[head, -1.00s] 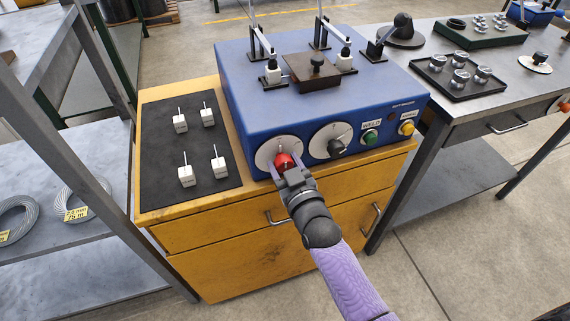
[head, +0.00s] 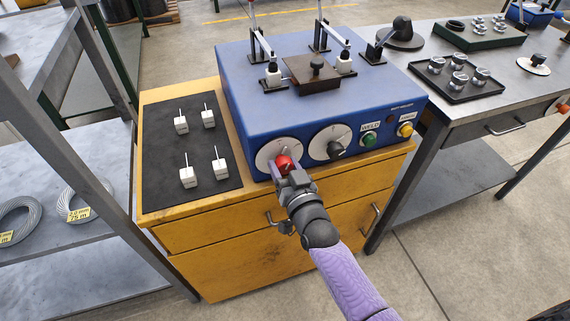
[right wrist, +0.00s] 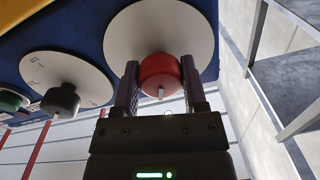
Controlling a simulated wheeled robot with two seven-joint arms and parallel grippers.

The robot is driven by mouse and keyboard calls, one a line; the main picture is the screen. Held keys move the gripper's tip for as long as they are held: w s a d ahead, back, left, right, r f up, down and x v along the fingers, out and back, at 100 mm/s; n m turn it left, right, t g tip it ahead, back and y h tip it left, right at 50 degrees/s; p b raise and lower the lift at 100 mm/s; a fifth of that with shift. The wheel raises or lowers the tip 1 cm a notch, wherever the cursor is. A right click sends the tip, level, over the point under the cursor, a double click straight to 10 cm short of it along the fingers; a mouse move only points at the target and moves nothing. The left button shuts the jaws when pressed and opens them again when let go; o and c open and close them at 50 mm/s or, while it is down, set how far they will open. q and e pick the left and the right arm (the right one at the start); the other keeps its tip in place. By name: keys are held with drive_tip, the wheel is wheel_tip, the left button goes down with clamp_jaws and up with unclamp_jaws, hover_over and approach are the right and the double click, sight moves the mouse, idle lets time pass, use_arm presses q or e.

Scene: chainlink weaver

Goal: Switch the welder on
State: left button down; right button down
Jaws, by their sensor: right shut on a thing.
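The welder (head: 290,110) is a blue box on a yellow cabinet. On its front are a red knob (head: 284,163) on a white dial plate and a black knob (head: 336,148) on a second dial plate. My right gripper (head: 287,168) is at the red knob, its fingers on either side of it. In the right wrist view the red knob (right wrist: 160,75) sits between the two fingers, its pale pointer toward the gripper body. The black knob (right wrist: 62,98) is to its left there. My left gripper is not in view.
A green button (head: 369,138) and a yellow button (head: 406,129) are right of the dials. A black mat (head: 195,150) with several white blocks lies left of the welder. A grey shelf stands left, a workbench right.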

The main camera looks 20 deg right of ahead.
drive_tip(key=m, duration=0.3)
drive_tip(key=shift+m, duration=2.1)
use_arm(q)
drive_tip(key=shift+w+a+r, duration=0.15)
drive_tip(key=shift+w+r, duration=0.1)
use_arm(e)
drive_tip(key=shift+m, duration=0.5)
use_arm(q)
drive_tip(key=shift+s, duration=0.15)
use_arm(e)
drive_tip(key=shift+c, duration=0.7)
unclamp_jaws()
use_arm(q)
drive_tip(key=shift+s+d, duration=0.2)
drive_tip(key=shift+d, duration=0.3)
